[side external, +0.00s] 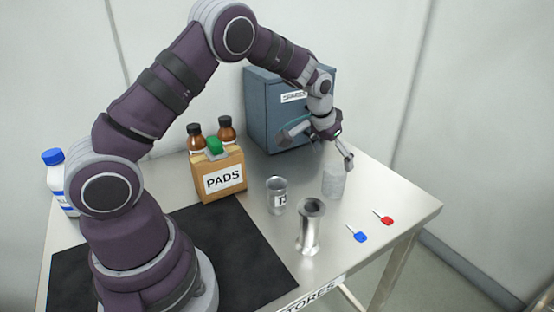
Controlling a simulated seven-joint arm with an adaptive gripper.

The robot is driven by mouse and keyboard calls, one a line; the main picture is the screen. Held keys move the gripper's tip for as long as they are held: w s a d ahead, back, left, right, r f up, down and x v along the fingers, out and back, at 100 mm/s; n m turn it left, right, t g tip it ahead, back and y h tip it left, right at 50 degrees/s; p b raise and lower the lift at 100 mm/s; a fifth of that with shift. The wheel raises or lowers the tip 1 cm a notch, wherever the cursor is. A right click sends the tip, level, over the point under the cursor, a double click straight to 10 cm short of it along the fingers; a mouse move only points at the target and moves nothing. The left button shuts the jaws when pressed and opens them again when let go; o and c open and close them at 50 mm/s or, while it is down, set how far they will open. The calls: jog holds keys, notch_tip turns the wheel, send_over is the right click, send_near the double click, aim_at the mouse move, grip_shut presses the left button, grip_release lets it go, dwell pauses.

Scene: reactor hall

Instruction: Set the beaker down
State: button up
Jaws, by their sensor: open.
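A pale, cloudy grey cylinder that looks like the beaker (334,182) stands upright on the steel table, toward its right side. My gripper (319,148) is open above and to the left of it, with the fingers spread wide. The right fingertip shows close to the beaker's top rim; I cannot tell if they touch. Nothing shows between the fingers.
Blue (360,237) and red (387,220) tagged items lie front right.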

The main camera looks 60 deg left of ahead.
jog(key=s+d+r+h, duration=0.1)
jog(key=s+d+r, duration=0.4)
jog(key=s+r, duration=0.7)
jog(key=s+d+m+t, duration=0.1)
jog(key=s+d, duration=0.1)
jog(key=s, duration=0.7)
jog(key=shift+s+r+m, duration=0.15)
jog(key=shift+s+m, duration=0.1)
jog(key=shift+m, duration=0.15)
